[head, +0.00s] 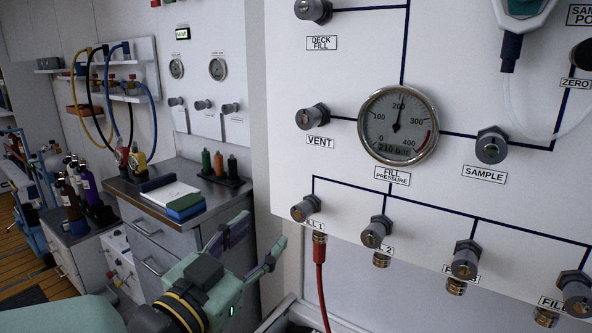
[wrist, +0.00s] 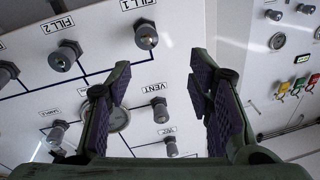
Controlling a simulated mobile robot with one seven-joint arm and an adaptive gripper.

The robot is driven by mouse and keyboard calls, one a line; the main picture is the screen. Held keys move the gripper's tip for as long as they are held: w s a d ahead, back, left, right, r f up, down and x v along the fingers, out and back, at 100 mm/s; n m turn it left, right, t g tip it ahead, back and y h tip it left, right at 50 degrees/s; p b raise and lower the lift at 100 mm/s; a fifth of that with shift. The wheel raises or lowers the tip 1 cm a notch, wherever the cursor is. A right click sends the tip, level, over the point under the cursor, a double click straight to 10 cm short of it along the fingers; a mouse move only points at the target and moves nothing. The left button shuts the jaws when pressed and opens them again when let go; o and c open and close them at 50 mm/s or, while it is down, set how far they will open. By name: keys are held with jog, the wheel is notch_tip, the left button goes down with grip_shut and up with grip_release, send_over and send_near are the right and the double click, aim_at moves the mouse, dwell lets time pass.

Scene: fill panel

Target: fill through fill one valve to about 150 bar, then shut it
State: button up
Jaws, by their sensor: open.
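The fill 1 valve (head: 305,208) is a grey knob at the lower left of the white panel, its label partly hidden. A red hose (head: 320,275) hangs from the fitting below it. The fill pressure gauge (head: 398,125) shows 210 bar on its display, needle a little past 200. My gripper (head: 262,232) is open and empty, left of and below the fill 1 valve. In the wrist view, the fill 1 valve (wrist: 146,36) appears beyond the open fingers (wrist: 158,75), between them and towards the top, apart from both. The gauge there is partly hidden by a finger.
The vent valve (head: 313,117), sample valve (head: 492,146) and fill 2 valve (head: 376,232) stick out of the panel nearby. More fill valves sit to the right. A grey cabinet (head: 150,228) with bottles and books stands behind my gripper at the left.

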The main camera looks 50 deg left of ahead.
aim_at(298, 214)
jog(key=shift+m+g+h, duration=0.3)
jog(key=shift+m+h, duration=0.2)
jog(key=shift+h, duration=0.1)
jog(key=p+x, duration=0.1)
jog(key=x, duration=0.2)
jog(key=p+x, duration=0.1)
jog(key=x, duration=0.2)
jog(key=d+p+x, duration=0.1)
jog(key=x, duration=0.3)
jog(key=shift+w+f+p, duration=0.15)
jog(key=shift+f+p, duration=0.15)
jog(key=shift+p, duration=0.1)
grip_shut()
jog(key=shift+n, duration=0.3)
